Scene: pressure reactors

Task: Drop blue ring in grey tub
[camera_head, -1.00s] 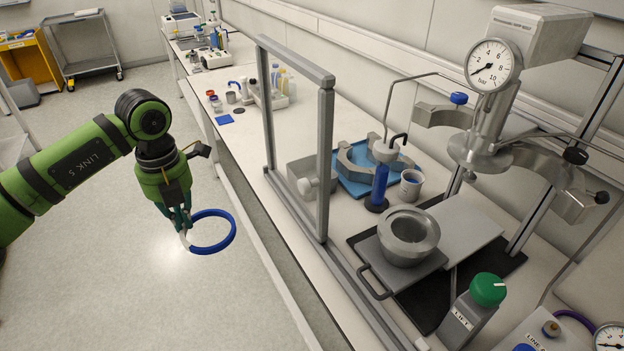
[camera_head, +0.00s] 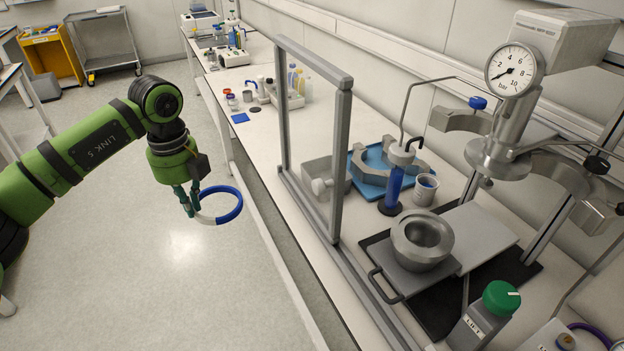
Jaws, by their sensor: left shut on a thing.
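The blue ring (camera_head: 238,205) has a white section on its near left side. My left gripper (camera_head: 190,208) is shut on the ring at its left edge. The ring is held in the air over the floor, left of the bench's front edge. My right gripper is not in view. I cannot pick out a grey tub with certainty. A small grey cup (camera_head: 247,96) stands on the far part of the bench, and a grey metal vessel (camera_head: 421,240) sits on a plate on the near part.
A metal frame (camera_head: 340,160) stands upright along the bench's front edge. Behind it are a blue tray (camera_head: 366,188), a blue cylinder (camera_head: 394,188) and a white cup (camera_head: 425,189). A pressure gauge (camera_head: 511,70) hangs at the right. The floor (camera_head: 150,270) is clear.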

